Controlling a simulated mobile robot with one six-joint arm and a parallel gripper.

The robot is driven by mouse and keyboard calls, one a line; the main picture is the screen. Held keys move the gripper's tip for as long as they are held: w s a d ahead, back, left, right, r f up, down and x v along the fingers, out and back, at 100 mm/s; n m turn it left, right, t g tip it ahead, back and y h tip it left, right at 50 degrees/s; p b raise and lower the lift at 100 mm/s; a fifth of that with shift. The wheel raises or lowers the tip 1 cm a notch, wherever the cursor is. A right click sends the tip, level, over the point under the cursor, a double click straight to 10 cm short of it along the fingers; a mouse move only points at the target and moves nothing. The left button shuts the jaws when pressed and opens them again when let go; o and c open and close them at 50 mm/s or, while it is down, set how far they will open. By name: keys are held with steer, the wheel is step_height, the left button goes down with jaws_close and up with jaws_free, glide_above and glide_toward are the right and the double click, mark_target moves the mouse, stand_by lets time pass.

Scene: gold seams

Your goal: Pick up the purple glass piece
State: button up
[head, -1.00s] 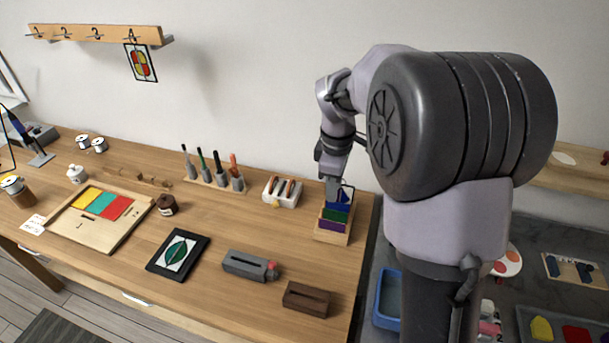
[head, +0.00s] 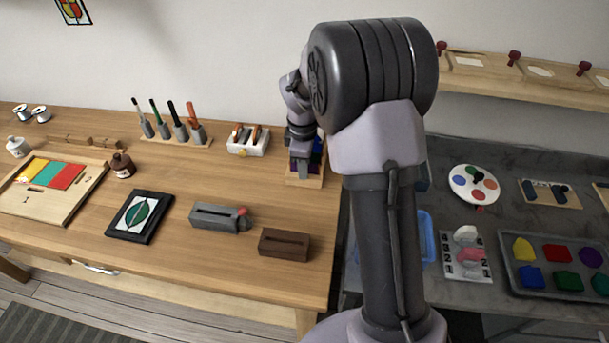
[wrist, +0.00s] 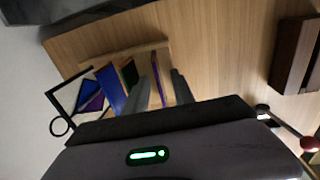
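The purple glass piece (wrist: 156,79) stands on edge as a thin strip at the front end of a wooden rack (wrist: 111,63) in the wrist view. My gripper (wrist: 165,84) is open, with one finger on each side of the purple piece and a visible gap to the right finger. A green piece (wrist: 129,73) and a blue piece (wrist: 111,90) stand in the rack to the left. In the head view my gripper (head: 301,172) is down at the rack (head: 304,182) and hides most of the pieces.
A dark-framed piece with blue and purple glass (wrist: 90,97) is left of the rack in the wrist view. A brown slotted block (head: 284,243) and a grey slotted tool (head: 218,216) lie in front of the rack. A white holder (head: 248,140) stands to its left.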

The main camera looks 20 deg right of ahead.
steer(key=shift+r, duration=0.1)
jaws_close()
stand_by(1.2)
